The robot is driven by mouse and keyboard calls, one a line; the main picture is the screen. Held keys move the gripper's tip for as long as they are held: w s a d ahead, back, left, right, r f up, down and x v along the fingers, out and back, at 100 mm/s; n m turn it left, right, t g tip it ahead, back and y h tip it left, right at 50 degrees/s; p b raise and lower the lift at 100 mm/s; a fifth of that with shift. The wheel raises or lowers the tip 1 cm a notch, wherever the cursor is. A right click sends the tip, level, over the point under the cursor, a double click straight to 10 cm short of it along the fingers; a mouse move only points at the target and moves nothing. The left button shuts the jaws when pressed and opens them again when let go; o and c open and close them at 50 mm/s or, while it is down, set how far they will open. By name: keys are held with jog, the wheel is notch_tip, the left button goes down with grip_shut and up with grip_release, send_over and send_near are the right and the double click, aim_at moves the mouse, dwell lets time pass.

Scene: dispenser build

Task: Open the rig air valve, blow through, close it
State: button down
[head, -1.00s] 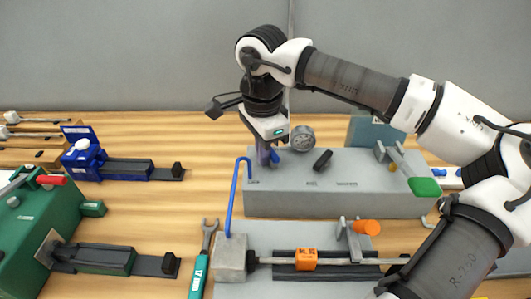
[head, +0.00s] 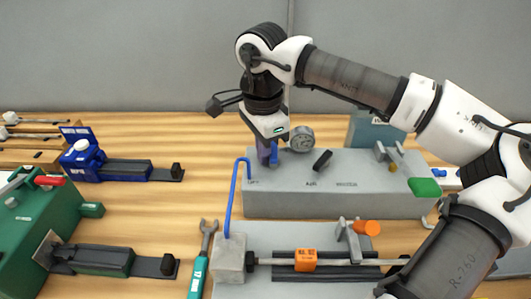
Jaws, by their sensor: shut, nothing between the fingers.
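The rig is a long grey box (head: 330,203) on the wooden bench in the head view. On its top are a round gauge (head: 302,138) and a short black lever (head: 322,160), which lies slanted above a small dark label that seems to read AIR. My gripper (head: 267,162) points down at the left end of the box top, left of the gauge and the lever. It is shut and empty. A small blue part (head: 274,154) shows right beside its fingers. I cannot tell whether the fingers touch it. The gauge's reading is too small to tell.
A bent blue tube (head: 230,198) rises from a grey block (head: 229,258) in front of the box. An orange block (head: 306,260) sits on a rod. A teal-handled wrench (head: 199,270) lies left of it. Green (head: 22,235) and blue (head: 82,158) units stand farther left.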

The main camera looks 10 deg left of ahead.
notch_tip(320, 180, up, 8)
jog(key=p, duration=0.4)
jog(key=shift+a+p, duration=0.15)
jog(key=shift+p, duration=0.25)
jog(key=shift+f, duration=0.15)
